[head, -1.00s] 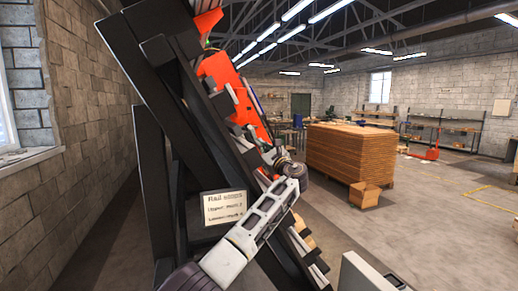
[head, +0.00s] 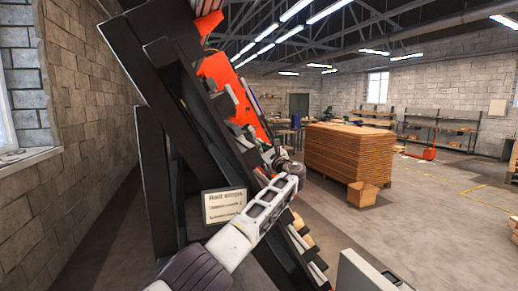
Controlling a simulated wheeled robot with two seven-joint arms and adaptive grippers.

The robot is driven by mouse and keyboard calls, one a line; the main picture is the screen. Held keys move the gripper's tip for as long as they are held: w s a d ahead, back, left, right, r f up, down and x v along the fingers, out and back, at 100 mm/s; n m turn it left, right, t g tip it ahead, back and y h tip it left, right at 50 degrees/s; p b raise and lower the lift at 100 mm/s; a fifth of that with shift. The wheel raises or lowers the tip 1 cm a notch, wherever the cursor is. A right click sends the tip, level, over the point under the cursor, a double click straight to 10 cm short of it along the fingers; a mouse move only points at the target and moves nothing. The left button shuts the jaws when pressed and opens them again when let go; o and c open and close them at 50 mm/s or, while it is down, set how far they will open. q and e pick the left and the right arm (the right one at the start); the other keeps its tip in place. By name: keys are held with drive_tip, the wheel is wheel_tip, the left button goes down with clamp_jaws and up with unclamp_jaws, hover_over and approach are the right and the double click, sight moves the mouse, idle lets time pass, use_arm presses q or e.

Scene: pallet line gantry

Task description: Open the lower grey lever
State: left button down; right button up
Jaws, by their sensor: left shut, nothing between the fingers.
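A tall dark frame (head: 150,75) leans across the left half of the head view, with orange panels (head: 225,82) along its right side. A small sign headed "Rail stops" (head: 224,206) is fixed low on it; its smaller lines are too blurred to read. Several light grey pieces stick out along the frame's edge, but I cannot tell which one is the lower grey lever. My left arm reaches up from the bottom, in front of the frame. My left gripper (head: 268,158) is small at the frame's right edge, shut and empty. I cannot tell whether it touches anything. My right gripper is out of view.
A big stack of brown boards (head: 349,155) stands on the floor to the right, with a cardboard box (head: 362,194) before it. A grey box-like thing (head: 362,274) is cut off at the bottom. A block wall is on the left. The floor at right is open.

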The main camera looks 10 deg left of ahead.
use_arm(q)
drive_tip(key=shift+w, duration=0.2)
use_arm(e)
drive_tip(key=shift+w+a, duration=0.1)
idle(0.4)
use_arm(q)
drive_tip(key=shift+a+f, duration=0.1)
drive_tip(key=shift+f, duration=0.05)
idle(0.6)
